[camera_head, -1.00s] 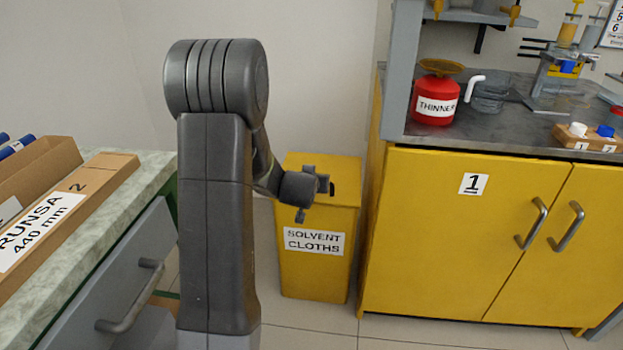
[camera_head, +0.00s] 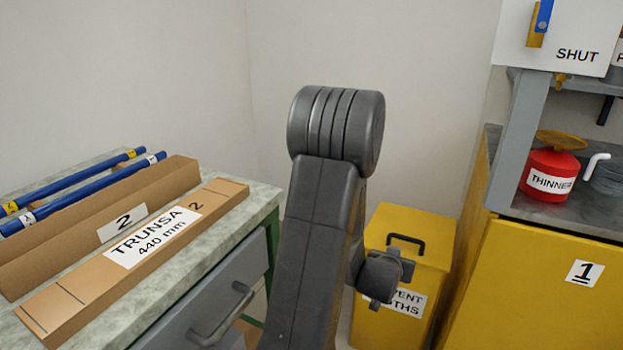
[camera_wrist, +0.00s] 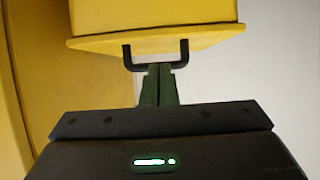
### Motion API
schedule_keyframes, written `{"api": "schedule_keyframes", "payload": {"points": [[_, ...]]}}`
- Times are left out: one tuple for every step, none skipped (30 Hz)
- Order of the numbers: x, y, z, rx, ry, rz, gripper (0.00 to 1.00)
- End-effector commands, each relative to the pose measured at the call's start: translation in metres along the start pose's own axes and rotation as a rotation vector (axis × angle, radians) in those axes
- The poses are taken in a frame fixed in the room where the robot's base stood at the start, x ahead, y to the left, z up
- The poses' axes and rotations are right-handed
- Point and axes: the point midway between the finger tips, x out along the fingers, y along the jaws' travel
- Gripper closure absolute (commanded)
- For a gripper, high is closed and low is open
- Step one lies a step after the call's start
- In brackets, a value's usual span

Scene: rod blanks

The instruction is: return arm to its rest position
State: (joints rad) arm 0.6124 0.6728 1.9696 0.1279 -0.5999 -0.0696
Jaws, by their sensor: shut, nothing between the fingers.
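My gripper (camera_wrist: 159,85) shows in the wrist view with its two green fingers together and nothing between them. In the head view my arm rises in the middle and folds down, and the wrist end hangs in front of the yellow solvent cloths bin (camera_head: 432,240). The fingers themselves cannot be made out in the head view. In the wrist view the black handle of the bin lid (camera_wrist: 156,62) appears just beyond the fingertips; I cannot tell the gap between them.
On the right stand a yellow cabinet (camera_head: 530,290) and a red thinner can (camera_head: 548,172).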

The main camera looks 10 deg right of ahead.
Motion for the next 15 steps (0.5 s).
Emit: {"api": "schedule_keyframes", "payload": {"points": [[0.0, 0.0, 0.0, 0.0, 0.0, 0.0, 1.0], [0.0, 0.0, 0.0, 0.0, 0.0, 0.0, 1.0], [0.0, 0.0, 0.0, 0.0, 0.0, 0.0, 1.0], [0.0, 0.0, 0.0, 0.0, 0.0, 0.0, 1.0], [0.0, 0.0, -0.001, 0.0, 0.0, 0.0, 1.0], [0.001, 0.0, -0.002, 0.0, 0.001, 0.0, 1.0], [0.002, 0.0, -0.003, 0.0, 0.001, 0.0, 1.0], [0.003, 0.0, -0.004, 0.0, 0.001, 0.0, 1.0], [0.005, 0.0, -0.007, 0.0, 0.002, 0.0, 1.0], [0.006, 0.0, -0.01, 0.001, 0.003, 0.0, 1.0], [0.008, 0.0, -0.013, 0.001, 0.003, 0.001, 1.0], [0.011, 0.0, -0.019, 0.001, 0.004, 0.001, 1.0], [0.014, 0.0, -0.023, 0.002, 0.004, 0.001, 1.0], [0.017, 0.0, -0.027, 0.002, 0.005, 0.001, 1.0], [0.021, 0.0, -0.034, 0.002, 0.004, 0.001, 1.0]]}}
